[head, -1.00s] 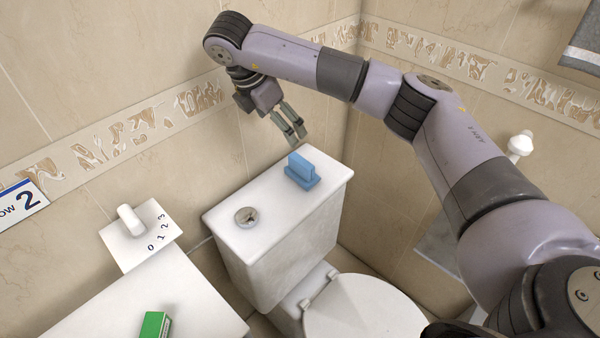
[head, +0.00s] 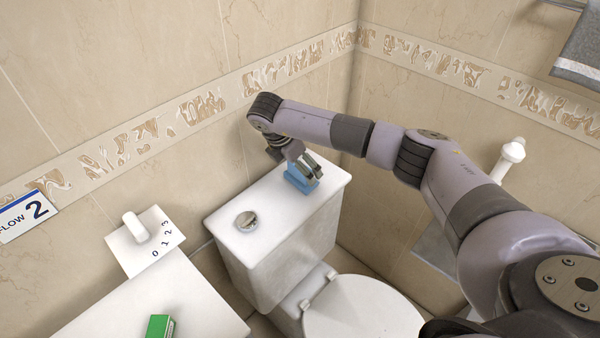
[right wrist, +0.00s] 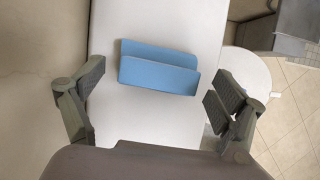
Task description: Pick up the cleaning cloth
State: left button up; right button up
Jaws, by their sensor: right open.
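The cleaning cloth appears to be the blue folded piece (head: 300,183) on the toilet tank lid (head: 276,213). In the right wrist view the blue cloth (right wrist: 160,70) shows two upright walls with a slot between them. My right gripper (head: 312,168) is just above the cloth and partly hides it in the head view. In the right wrist view my right gripper (right wrist: 160,82) is open, with one finger on each side of the cloth and a gap to both. My left gripper is not in view.
A round flush button (head: 247,221) is on the lid, left of the cloth. A white counter (head: 160,300) with a green box (head: 160,326) is at lower left. The toilet seat (head: 362,308) is in front. Tiled walls stand close behind. A grey towel (head: 580,55) hangs at upper right.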

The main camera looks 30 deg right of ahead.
jog(key=shift+x, duration=0.75)
jog(key=shift+c, duration=0.4)
jog(key=c, duration=1.1)
jog(key=shift+r, duration=0.15)
jog(key=shift+c, duration=0.2)
notch_tip(320, 180, up, 20)
jog(key=b, duration=0.2)
